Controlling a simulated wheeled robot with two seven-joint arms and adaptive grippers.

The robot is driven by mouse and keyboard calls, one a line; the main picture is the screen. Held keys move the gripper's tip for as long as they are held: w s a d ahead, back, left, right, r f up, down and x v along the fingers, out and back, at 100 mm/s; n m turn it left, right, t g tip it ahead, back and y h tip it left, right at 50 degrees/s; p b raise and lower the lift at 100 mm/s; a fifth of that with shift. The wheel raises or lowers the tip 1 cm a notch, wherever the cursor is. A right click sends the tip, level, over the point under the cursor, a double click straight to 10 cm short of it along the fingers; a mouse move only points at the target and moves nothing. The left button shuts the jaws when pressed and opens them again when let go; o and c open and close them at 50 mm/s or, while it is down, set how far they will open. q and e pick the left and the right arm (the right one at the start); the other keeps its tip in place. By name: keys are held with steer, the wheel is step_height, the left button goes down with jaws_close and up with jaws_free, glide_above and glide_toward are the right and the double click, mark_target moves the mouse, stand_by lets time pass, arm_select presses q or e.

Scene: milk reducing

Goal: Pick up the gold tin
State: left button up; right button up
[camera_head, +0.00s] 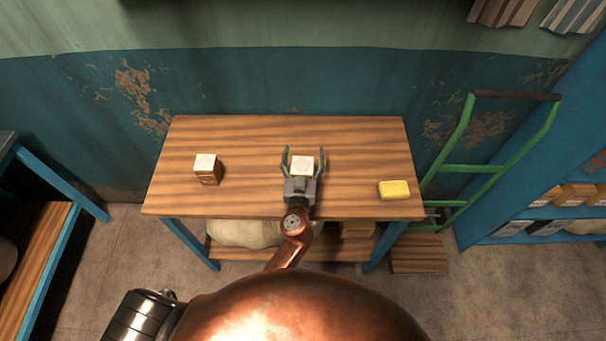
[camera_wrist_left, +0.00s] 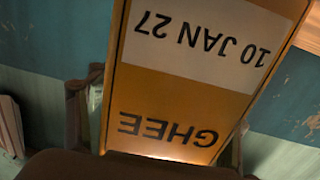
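The gold tin, a box-shaped tin, fills the middle of the left wrist view (camera_wrist_left: 190,90). Its gold face reads "GHEE", with a white "10 JAN 27" label, both upside down there. In the head view, the tin (camera_head: 302,165) stands at the middle of the table and shows its pale top. My left gripper (camera_head: 303,160) reaches over the table's front edge with a finger on each side of the tin. The fingers are spread, with a small gap beside the tin. My right gripper is not in view.
A brown box with a pale top (camera_head: 207,168) stands on the wooden table (camera_head: 245,190) to the left. A yellow block (camera_head: 394,190) lies near the right front corner. A green hand truck (camera_head: 470,168) stands to the table's right. Bare tabletop separates these items.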

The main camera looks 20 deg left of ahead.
arm_select(q)
steer(key=c, duration=1.9)
steer(key=shift+o, duration=0.2)
steer(key=shift+r, duration=0.1)
